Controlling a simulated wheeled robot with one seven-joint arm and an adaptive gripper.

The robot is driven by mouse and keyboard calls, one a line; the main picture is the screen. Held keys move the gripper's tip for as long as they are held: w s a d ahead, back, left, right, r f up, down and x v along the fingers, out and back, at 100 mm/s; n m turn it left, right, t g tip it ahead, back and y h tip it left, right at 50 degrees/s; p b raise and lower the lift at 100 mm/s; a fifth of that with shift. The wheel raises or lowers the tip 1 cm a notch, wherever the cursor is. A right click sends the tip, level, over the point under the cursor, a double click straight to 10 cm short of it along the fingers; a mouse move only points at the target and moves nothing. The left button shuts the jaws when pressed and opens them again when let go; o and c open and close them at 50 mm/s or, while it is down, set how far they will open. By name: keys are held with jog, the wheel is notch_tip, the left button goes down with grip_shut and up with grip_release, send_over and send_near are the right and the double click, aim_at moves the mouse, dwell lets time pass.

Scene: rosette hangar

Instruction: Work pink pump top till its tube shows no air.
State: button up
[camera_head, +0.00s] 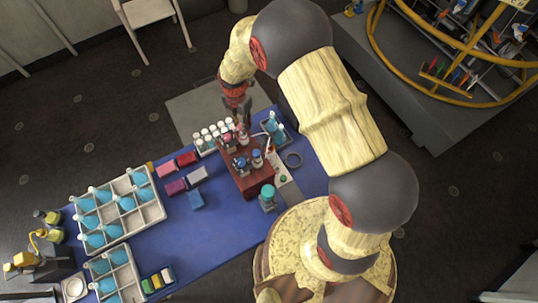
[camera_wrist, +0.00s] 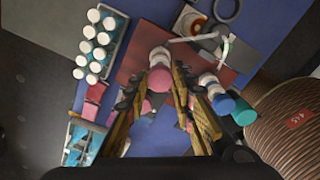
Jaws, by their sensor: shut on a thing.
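The pink pump top (camera_wrist: 158,79) is between the fingers of my gripper (camera_wrist: 160,84) in the wrist view, and the fingers are shut on it. A white round part (camera_wrist: 159,56) shows just beyond it. In the head view my gripper (camera_head: 239,113) points down over the far end of a dark red stand (camera_head: 259,178), with pink at its fingertips. A pale thin tube (camera_wrist: 227,48) curves near the stand's edge in the wrist view. Whether it holds air is too small to tell. The pump's lower body is hidden by the fingers.
The stand also carries blue-topped pumps (camera_head: 240,163). White-capped bottles (camera_head: 213,133) stand left of it, and a teal-capped bottle (camera_head: 267,196) stands in front. A black ring (camera_head: 293,160) lies to the right. Trays of blue bottles (camera_head: 115,207) fill the table's left; its front middle is clear.

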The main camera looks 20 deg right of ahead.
jog(key=shift+f+b, duration=0.65)
jog(key=shift+f, duration=0.3)
jog(key=shift+r+p, duration=0.55)
jog(key=shift+r, duration=0.5)
jog(key=shift+f+b, duration=0.7)
jog(key=shift+f, duration=0.4)
dwell(0.6)
jog(key=o, duration=0.9)
jog(key=shift+c, duration=0.2)
jog(key=shift+r, duration=0.15)
jog(key=shift+r+p, duration=1.85)
jog(key=shift+r, duration=1.55)
